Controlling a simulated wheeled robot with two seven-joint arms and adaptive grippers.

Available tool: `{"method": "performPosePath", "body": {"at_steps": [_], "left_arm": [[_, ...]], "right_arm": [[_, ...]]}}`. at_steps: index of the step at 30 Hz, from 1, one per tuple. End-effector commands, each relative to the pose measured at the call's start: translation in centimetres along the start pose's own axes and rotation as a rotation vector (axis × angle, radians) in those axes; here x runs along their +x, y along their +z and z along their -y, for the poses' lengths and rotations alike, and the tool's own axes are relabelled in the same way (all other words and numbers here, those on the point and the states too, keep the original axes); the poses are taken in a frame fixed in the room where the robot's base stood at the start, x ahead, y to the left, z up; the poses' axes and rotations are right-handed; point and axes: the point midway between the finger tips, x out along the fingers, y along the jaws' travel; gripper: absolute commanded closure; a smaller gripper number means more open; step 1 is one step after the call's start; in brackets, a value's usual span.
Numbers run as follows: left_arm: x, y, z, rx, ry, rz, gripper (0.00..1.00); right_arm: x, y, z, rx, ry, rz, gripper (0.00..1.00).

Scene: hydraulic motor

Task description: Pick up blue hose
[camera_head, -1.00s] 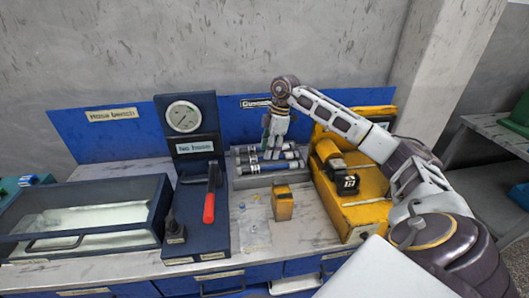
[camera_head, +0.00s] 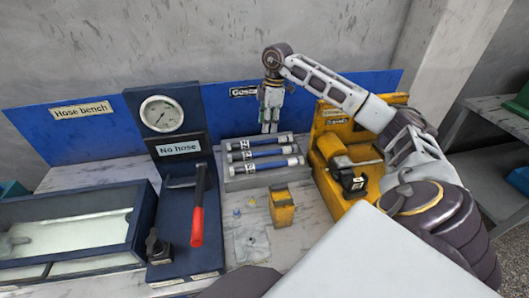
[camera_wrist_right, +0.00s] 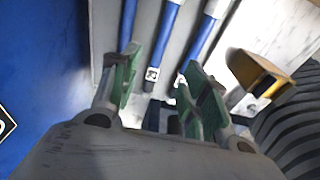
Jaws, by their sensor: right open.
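Three blue hoses (camera_head: 268,152) with dark and silver ends lie side by side in a grey tray (camera_head: 238,184) in the middle of the bench. They also show in the right wrist view as blue hoses (camera_wrist_right: 165,42) beyond my fingers. My right gripper (camera_head: 268,130) points down at the back edge of the tray, behind the hoses. In the right wrist view my right gripper (camera_wrist_right: 165,80) has its green-padded fingers spread, with no hose held between them. I cannot tell its exact height over the tray. My left gripper is not in view.
A gauge stand (camera_head: 168,140) labelled "No hose", with a red-handled lever (camera_head: 197,215), stands left of the tray. A glass-topped case (camera_head: 70,225) is further left. A yellow machine (camera_head: 345,165) stands right, and a small yellow block (camera_head: 282,208) sits in front.

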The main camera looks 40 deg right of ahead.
Motion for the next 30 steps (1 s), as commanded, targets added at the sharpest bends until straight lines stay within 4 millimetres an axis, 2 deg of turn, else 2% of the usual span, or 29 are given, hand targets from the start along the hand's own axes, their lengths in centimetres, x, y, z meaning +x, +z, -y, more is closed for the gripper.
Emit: {"method": "performPosePath", "body": {"at_steps": [11,30], "left_arm": [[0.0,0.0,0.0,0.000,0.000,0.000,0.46],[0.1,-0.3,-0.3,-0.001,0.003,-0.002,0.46]], "right_arm": [[0.5,0.0,0.0,0.000,-0.002,0.001,0.55],[7.8,0.0,0.0,0.000,-0.001,0.000,0.55]]}}
